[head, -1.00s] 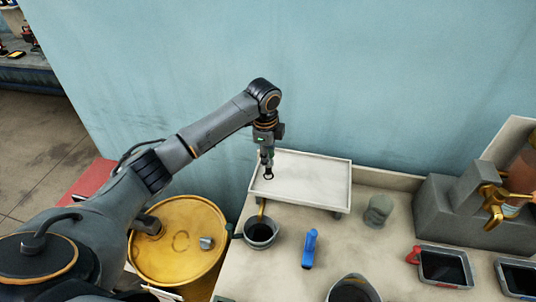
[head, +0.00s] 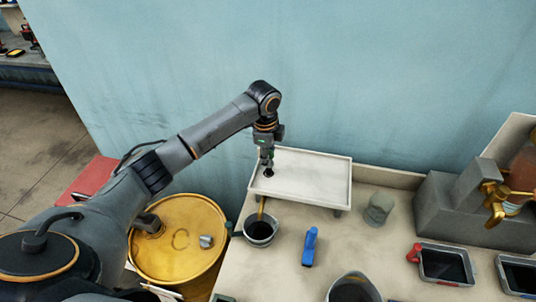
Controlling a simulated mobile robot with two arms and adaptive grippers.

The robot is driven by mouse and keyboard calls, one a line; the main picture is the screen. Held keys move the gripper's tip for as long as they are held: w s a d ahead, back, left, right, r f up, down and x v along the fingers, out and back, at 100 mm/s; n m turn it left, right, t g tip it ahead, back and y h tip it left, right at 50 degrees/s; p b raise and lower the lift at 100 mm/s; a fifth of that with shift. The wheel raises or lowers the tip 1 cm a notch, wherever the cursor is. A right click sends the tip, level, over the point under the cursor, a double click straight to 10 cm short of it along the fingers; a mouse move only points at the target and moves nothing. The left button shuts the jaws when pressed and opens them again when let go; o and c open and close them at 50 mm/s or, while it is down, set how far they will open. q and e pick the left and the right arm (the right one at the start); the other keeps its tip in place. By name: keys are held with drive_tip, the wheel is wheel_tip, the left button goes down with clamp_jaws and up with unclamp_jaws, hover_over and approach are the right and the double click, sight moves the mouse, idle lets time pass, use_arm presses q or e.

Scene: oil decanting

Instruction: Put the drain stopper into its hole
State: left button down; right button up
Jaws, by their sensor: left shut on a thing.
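My left gripper (head: 267,163) points straight down over the left part of the white tray (head: 320,182) at the wall. It is shut on a small dark thing, which I take to be the drain stopper (head: 268,174). The stopper is at the tray floor or just above it; I cannot tell whether it touches. The drain hole is not visible apart from this dark spot. My right gripper is out of view.
A pot with a brush handle (head: 260,232) stands in front of the tray. A blue-handled tool (head: 309,247), grey jar (head: 379,209) and dark pot (head: 353,289) share the bench. A yellow drum (head: 155,265) stands left, and a red-handled pan (head: 443,264) right.

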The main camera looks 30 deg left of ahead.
use_arm(q)
drive_tip(key=shift+f+b, duration=0.75)
drive_tip(key=shift+f, duration=1.35)
drive_tip(key=c, duration=0.9)
unclamp_jaws()
drive_tip(key=shift+o, duration=0.2)
drive_tip(key=shift+r, duration=0.1)
drive_tip(key=r, duration=0.4)
drive_tip(key=s+r, duration=0.1)
drive_tip(key=r, duration=0.6)
drive_tip(key=shift+s+r, duration=0.2)
drive_tip(key=shift+r, duration=0.2)
